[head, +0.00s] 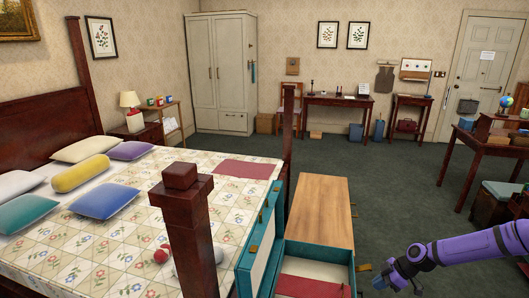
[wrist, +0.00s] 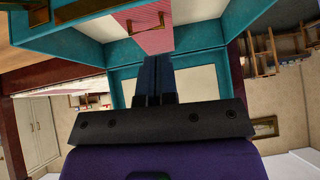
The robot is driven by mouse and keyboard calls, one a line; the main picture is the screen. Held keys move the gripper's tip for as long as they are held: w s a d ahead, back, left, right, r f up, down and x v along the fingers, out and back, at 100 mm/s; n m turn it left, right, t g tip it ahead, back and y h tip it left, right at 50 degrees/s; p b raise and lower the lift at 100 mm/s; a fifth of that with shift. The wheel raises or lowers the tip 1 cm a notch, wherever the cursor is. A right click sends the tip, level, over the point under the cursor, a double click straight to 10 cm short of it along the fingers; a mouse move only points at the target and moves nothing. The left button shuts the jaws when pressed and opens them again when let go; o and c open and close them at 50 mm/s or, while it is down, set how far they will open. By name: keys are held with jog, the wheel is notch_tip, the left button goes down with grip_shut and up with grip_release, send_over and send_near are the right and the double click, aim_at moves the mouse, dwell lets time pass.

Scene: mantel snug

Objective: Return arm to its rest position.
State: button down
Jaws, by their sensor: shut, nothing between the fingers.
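My purple arm (head: 455,249) reaches in from the lower right in the head view. My gripper (head: 365,268) is at its left end, close to the right side of an open teal trunk (head: 328,254). In the wrist view my gripper (wrist: 157,62) shows its two dark fingers together, with nothing between them. The teal trunk (wrist: 215,62) fills much of the wrist view behind the fingers. A red striped panel with a brass handle (wrist: 146,22) shows just beyond the fingertips. I cannot tell whether the fingers touch the trunk.
A bed (head: 110,250) with a dark post (head: 186,225) stands left of the trunk. A wooden-topped bench or chest (head: 310,205) sits behind the trunk. A table with a globe (head: 490,140) stands at the right. Green carpet (head: 400,185) is clear in the middle.

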jog(key=s+a+r+m+h, duration=0.1)
jog(key=s+r+m+h, duration=0.15)
jog(key=r, duration=1.05)
jog(key=s+a+r+m+g+h, duration=0.1)
jog(key=s+r+m+h, duration=0.15)
jog(key=r, duration=1.05)
jog(key=s+a+r+m+h, duration=0.1)
jog(key=r+h, duration=0.2)
jog(key=r, duration=1.1)
jog(key=s+a+r+m+t+h, duration=0.15)
jog(key=s+a+r+m, duration=0.4)
jog(key=s+r, duration=0.65)
jog(key=s+a+r+m+t+y, duration=0.1)
jog(key=s+a+r, duration=0.1)
jog(key=s, duration=0.4)
jog(key=s+a+r+m+t+y, duration=0.1)
jog(key=s+a+r+m+t, duration=0.1)
jog(key=s+r, duration=0.2)
jog(key=shift+s+a+r, duration=0.2)
jog(key=shift+s, duration=0.95)
